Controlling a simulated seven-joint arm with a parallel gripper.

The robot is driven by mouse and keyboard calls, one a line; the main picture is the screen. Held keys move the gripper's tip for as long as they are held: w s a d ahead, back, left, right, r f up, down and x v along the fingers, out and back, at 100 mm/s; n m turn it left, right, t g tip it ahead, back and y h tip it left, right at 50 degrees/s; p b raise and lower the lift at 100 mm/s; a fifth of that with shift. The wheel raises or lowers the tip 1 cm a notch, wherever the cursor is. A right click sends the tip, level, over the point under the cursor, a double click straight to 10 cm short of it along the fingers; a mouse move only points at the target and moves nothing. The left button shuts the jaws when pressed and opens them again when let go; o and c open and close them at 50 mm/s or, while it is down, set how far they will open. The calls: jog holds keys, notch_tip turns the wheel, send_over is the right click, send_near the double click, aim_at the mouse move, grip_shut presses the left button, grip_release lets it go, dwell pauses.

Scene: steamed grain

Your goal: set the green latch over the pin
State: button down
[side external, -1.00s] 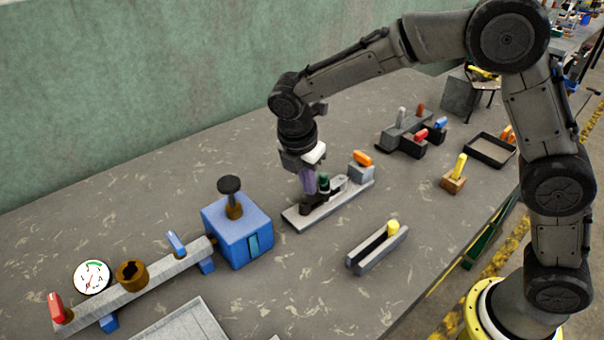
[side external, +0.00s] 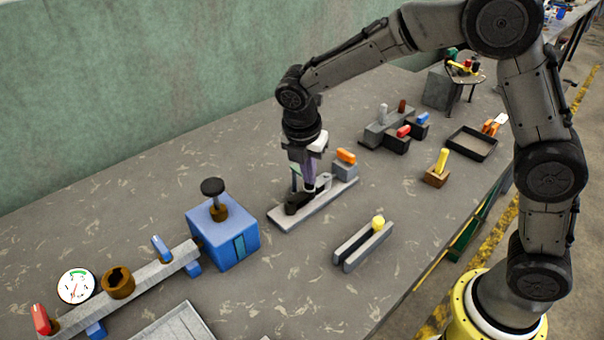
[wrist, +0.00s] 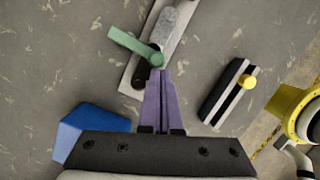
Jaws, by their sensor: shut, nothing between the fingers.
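The green latch (wrist: 130,42) is a pale green lever in the wrist view. It slants up and left, out over the edge of a light grey base plate (wrist: 130,80). Its lower right end is at a round green boss close to my fingertips. In the side view only a thin green strip of the latch (side external: 294,181) shows behind my gripper. My gripper (side external: 310,189) is shut and empty, pointing down over the middle of the plate; its purple fingers (wrist: 160,72) touch or nearly touch the boss. I cannot make out the pin for certain.
An orange-handled block (side external: 346,168) stands at the plate's far right end. A blue box (side external: 224,236) with a dark knob stands left of the plate. A grey slotted rail (side external: 352,252) with a yellow knob lies in front. Bare table lies between them.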

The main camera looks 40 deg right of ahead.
dwell(0.5)
jog(key=a, duration=0.5)
jog(key=s+v, duration=0.1)
jog(key=v, duration=0.9)
jog(key=s+d+r+m+t, duration=0.1)
jog(key=s+d+r, duration=0.1)
jog(key=d+r, duration=0.2)
jog(key=s+d+r+m, duration=0.1)
jog(key=s+d+r, duration=0.1)
jog(key=d+r, duration=0.15)
jog(key=s+d+r+m+t+y, duration=0.1)
jog(key=s+d+r+m+t, duration=0.1)
jog(key=s+d+m, duration=0.5)
jog(key=s+f+m+t+y, duration=0.1)
jog(key=s+f+m, duration=0.7)
jog(key=s+m, duration=0.5)
jog(key=shift+s+d+f+t+y, duration=0.15)
jog(key=shift+f+t+y, duration=0.15)
